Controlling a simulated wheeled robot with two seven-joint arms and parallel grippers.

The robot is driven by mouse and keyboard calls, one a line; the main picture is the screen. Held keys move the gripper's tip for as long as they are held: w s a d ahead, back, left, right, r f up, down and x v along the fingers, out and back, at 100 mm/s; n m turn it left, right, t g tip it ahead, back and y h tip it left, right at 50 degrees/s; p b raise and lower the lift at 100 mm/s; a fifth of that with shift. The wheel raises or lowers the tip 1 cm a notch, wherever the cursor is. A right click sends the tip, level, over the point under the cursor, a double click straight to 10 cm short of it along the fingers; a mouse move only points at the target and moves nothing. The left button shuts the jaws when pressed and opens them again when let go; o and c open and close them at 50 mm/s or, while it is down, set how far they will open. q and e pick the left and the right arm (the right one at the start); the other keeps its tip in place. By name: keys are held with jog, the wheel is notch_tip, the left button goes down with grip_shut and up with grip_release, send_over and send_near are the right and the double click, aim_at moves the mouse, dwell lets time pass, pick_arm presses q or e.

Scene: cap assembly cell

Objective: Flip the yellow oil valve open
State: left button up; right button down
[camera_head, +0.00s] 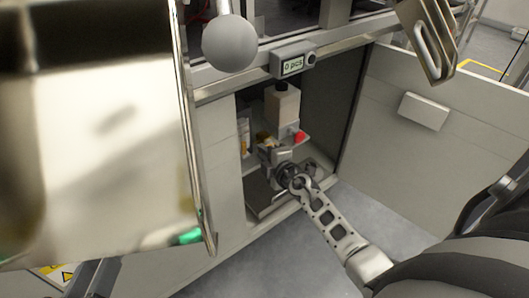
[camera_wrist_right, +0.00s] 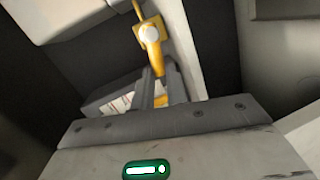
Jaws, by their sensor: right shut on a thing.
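The yellow oil valve (camera_wrist_right: 151,50) shows in the right wrist view as a yellow lever with a pale round pivot, its lower end reaching down between my fingers. My right gripper (camera_wrist_right: 159,82) is shut on the lower part of this lever. In the head view my right gripper (camera_head: 270,150) reaches into the open cabinet, in front of the small yellow part (camera_head: 264,136), and hides much of it. My left gripper is not in view.
The cabinet holds a beige container (camera_head: 283,104) and a red knob (camera_head: 300,137). Its open door (camera_head: 440,145) stands to the right. A counter display (camera_head: 292,65) and a grey ball (camera_head: 229,43) are above. A large blurred panel (camera_head: 90,140) fills the left.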

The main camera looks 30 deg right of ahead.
pick_arm(q)
jog(key=shift+b, duration=0.3)
pick_arm(e)
jog(key=shift+a+f+n+h, duration=0.1)
jog(key=shift+f+n+h, duration=0.3)
jog(key=shift+n, duration=0.5)
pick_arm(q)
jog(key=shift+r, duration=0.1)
pick_arm(e)
jog(key=c, duration=1.7)
grip_release()
jog(key=shift+f, duration=0.1)
jog(key=shift+s, duration=0.15)
